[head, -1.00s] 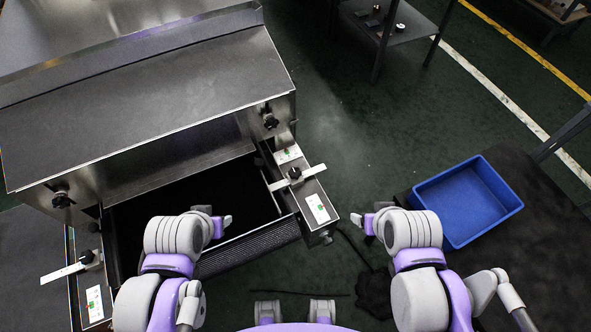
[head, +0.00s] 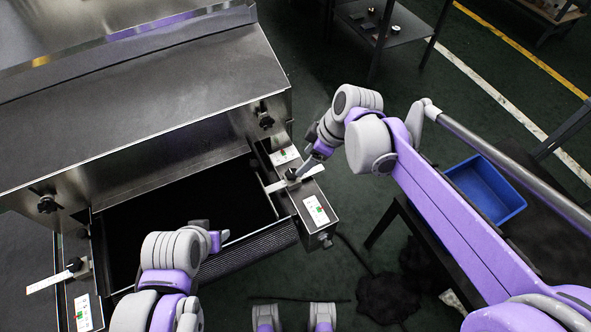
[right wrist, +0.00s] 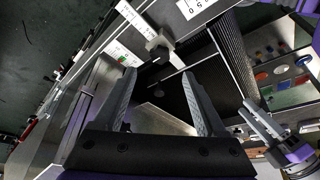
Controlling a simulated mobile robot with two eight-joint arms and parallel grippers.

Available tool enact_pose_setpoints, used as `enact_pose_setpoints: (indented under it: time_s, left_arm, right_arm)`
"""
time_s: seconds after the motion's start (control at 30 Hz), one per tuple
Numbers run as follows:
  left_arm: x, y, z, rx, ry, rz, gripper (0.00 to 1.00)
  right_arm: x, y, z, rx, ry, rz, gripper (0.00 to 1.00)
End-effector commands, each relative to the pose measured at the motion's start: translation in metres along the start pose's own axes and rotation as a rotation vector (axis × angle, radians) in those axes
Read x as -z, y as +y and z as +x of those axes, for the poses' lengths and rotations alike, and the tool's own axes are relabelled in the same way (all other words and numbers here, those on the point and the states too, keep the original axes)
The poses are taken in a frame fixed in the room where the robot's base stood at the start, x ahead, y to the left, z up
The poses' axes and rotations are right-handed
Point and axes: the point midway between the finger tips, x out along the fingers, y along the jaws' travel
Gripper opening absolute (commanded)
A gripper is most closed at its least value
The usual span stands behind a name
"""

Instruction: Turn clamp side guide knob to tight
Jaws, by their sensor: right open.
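A black clamp knob (head: 291,174) with a flat metal bar (head: 311,172) sits on the right side rail of the dryer's mouth. It also shows in the right wrist view as a dark lobed knob (right wrist: 159,47), just beyond the fingertips. My right gripper (head: 302,172) is at this knob from the right; its own view shows the fingers (right wrist: 158,78) open, with nothing held between them. I cannot tell if it touches the knob. My left gripper (head: 222,238) is over the front of the belt; its jaws are not clear. A similar knob (head: 74,264) sits on the left rail.
The steel dryer hood (head: 130,120) rises behind the dark belt (head: 180,220), with black knobs (head: 265,120) on its front. White label plates (head: 316,209) lie on the rails. A blue crate (head: 505,205) stands at right, partly behind my right arm.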

Motion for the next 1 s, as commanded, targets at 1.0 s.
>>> enact_pose_setpoints:
  time_s: [1.0]
  left_arm:
    - [-0.005,0.000,0.007,0.000,-0.004,0.000,0.50]
  right_arm:
    - [-0.001,0.000,0.080,-0.002,0.000,0.003,0.41]
